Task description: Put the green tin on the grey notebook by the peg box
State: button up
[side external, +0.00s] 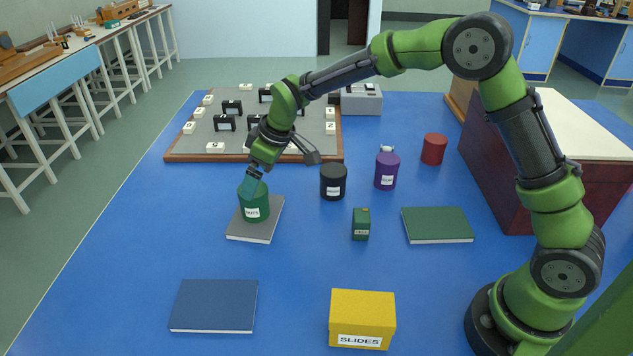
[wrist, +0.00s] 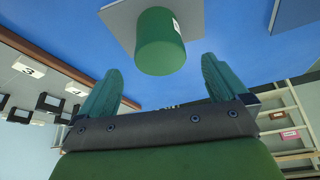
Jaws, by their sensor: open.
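The green tin (side external: 254,203) with a white label stands upright on the grey notebook (side external: 270,230), towards its far left part. My gripper (side external: 254,180) is just above the tin, pointing down at it. In the wrist view my gripper (wrist: 160,72) has its two fingers spread wide with nothing between them. The green tin (wrist: 159,45) shows just beyond the fingertips, resting on the grey notebook (wrist: 120,20). A small dark green box (side external: 361,226) stands to the right of the grey notebook; its label is too small to read.
A black tin (side external: 333,183), purple tin (side external: 386,172) and red tin (side external: 434,149) stand to the right. A green notebook (side external: 437,225), blue notebook (side external: 214,306) and yellow SLIDES box (side external: 362,312) lie around. A grey board (side external: 205,138) with blocks is behind. Blue table between is clear.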

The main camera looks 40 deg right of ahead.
jog(key=s+d+r+m+t, duration=0.1)
jog(key=s+d+r+m, duration=0.15)
jog(key=s+r, duration=0.5)
jog(key=s+d+r+m+t, duration=0.1)
jog(key=s+d+r+m, duration=0.1)
jog(key=s+d+r, duration=0.4)
jog(key=s+d+m+t, duration=0.1)
jog(key=s+m, duration=0.4)
jog(key=s, duration=1.1)
jog(key=shift+s+d, duration=0.3)
